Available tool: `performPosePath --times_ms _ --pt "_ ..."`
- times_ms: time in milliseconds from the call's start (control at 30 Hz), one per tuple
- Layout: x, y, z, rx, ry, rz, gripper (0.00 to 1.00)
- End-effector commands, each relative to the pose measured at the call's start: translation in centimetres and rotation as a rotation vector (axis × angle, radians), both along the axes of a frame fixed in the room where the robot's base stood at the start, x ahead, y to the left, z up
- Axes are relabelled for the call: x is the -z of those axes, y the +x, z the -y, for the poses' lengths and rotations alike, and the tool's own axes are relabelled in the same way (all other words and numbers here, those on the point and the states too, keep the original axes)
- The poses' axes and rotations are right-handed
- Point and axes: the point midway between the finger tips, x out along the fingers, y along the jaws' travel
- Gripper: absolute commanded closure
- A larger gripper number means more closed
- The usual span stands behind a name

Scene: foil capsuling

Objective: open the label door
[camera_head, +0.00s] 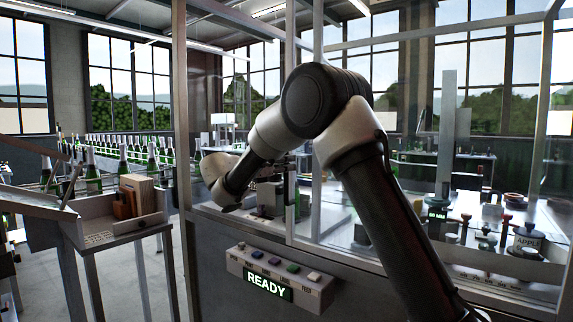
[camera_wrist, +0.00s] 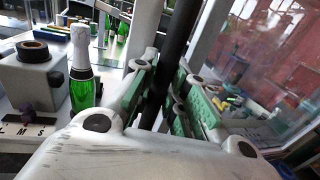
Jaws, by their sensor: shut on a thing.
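The label door is a glazed panel in a light metal frame on the machine enclosure; its glass shows at right in the wrist view (camera_wrist: 265,65). A dark upright bar (camera_wrist: 181,32), apparently the door's handle, runs between the green-padded fingers of my gripper (camera_wrist: 168,100). The fingers are closed around the bar. In the head view my forearm reaches to the enclosure front, and it largely hides the gripper and handle. I cannot tell from these frames whether the door stands slightly ajar.
A green bottle with a silver-foiled neck (camera_wrist: 81,75) stands inside, left of my gripper, beside a grey block (camera_wrist: 32,78). A button panel with a lit READY sign (camera_head: 269,286) is below the enclosure. A side table with a wooden box (camera_head: 138,193) stands left. Open floor lies between.

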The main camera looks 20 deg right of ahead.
Motion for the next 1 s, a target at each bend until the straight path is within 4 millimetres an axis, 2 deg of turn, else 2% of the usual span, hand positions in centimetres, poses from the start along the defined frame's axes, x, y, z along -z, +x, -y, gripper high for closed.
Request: performPosePath --times_ms 100,133,233,533,667,1000 --pt "0.0 0.0 0.0 -0.001 0.0 0.0 1.0" --pt "0.0 0.0 0.0 -0.001 0.0 0.0 0.82" --pt "0.0 0.0 0.0 -0.001 0.0 0.0 0.63" --pt "0.0 0.0 -0.1 -0.001 -0.001 0.0 0.63" --pt "0.0 -0.3 -0.9 -0.002 -0.001 0.0 0.63" --pt "0.0 -3.3 -7.4 -0.004 0.0 0.0 0.63"
